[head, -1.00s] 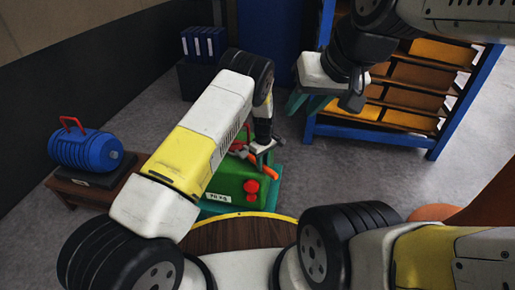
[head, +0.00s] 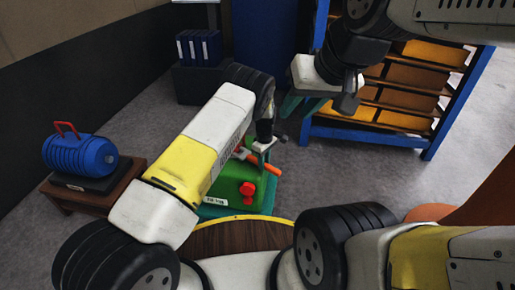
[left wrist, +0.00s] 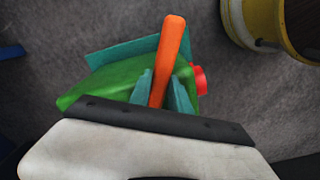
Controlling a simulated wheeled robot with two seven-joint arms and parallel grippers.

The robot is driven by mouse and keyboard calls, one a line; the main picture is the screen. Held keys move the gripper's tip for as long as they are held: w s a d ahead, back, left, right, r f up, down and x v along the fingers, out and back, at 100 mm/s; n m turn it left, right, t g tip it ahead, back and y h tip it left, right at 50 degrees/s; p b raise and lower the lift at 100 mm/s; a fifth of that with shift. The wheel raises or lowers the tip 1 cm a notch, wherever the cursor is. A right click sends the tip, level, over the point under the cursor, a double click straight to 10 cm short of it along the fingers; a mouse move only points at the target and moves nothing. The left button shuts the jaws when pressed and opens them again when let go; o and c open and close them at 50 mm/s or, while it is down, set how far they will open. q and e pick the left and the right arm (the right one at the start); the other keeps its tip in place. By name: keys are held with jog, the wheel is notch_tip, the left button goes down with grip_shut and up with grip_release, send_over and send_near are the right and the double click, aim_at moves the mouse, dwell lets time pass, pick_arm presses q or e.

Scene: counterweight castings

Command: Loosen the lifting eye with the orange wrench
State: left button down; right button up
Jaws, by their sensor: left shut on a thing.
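The orange wrench (head: 264,164) lies across the top of the green casting (head: 230,188). My left gripper (head: 262,150) is shut on it above the casting. In the left wrist view the wrench's handle (left wrist: 172,50) stands between the two teal fingers (left wrist: 160,92) and sticks out beyond them, with the green casting (left wrist: 105,85) below. The lifting eye cannot be made out; my left arm and gripper cover much of the casting's top. My right gripper (head: 303,106) is held empty at the upper middle, its teal fingers apart.
The casting has a red knob (head: 248,194) and stands on a teal base (head: 208,211). A blue motor-like casting (head: 80,156) sits on a wooden stand (head: 126,183) at left. A blue-framed shelf (head: 425,143) stands at upper right. Grey floor is open between them.

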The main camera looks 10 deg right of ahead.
pick_arm(q)
jog(key=shift+w+d, duration=0.15)
jog(key=shift+w, duration=0.1)
jog(key=shift+w+d+n, duration=0.6)
jog(key=shift+w+n, duration=0.05)
jog(key=shift+n, duration=0.05)
jog(key=shift+s+d, duration=2)
jog(key=shift+d, duration=0.4)
notch_tip(320, 180, up, 8)
